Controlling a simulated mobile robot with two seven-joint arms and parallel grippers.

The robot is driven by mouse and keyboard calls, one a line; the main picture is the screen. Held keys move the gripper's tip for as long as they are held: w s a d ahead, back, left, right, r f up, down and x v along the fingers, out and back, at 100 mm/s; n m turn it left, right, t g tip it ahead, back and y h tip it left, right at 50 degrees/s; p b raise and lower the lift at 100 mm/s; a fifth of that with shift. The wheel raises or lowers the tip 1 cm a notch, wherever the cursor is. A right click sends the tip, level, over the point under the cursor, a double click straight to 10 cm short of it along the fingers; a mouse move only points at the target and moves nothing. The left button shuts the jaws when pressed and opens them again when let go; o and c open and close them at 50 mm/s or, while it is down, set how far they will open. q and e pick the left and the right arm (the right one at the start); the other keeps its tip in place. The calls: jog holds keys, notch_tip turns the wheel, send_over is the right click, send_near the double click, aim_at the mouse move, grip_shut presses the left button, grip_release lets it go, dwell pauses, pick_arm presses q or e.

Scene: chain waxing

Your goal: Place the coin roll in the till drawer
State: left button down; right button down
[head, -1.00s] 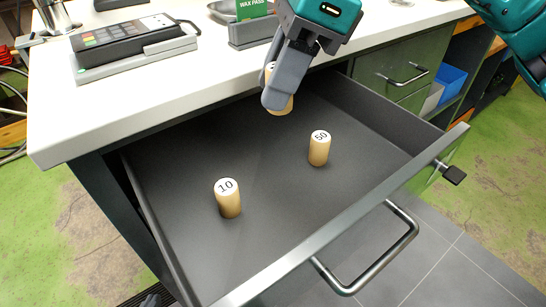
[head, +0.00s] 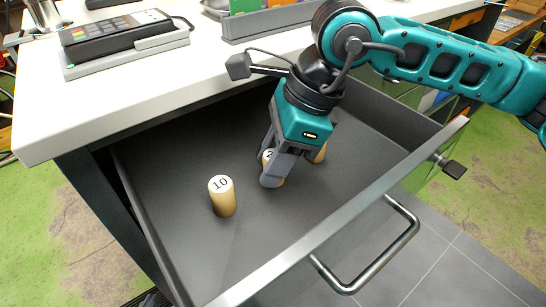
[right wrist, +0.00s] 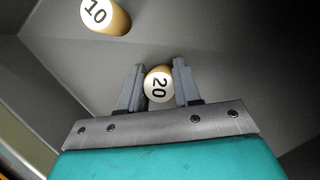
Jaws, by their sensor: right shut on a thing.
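My right gripper (head: 272,172) reaches down into the open till drawer (head: 170,240) and is shut on a tan coin roll marked 20 (head: 267,154). The right wrist view shows this roll (right wrist: 158,86) upright between the two fingers (right wrist: 158,84). It is at or just above the drawer floor; I cannot tell if it touches. A roll marked 10 (head: 222,196) stands in the drawer to the left, and also shows in the right wrist view (right wrist: 106,15). Another roll (head: 320,154) is mostly hidden behind my right gripper. My left gripper is not in view.
A white counter (head: 130,105) lies behind the drawer, with a card terminal (head: 115,35) and a grey holder (head: 265,22) on it. The drawer's front wall (head: 345,222) and handle (head: 385,250) are nearest. The drawer's front and left floor are clear.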

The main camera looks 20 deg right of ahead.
jog(key=shift+f, duration=0.1)
jog(key=c, duration=0.8)
grip_release()
jog(key=shift+d+r, duration=0.15)
jog(key=shift+r, duration=0.45)
jog(key=p+v, duration=0.1)
jog(key=v, duration=1)
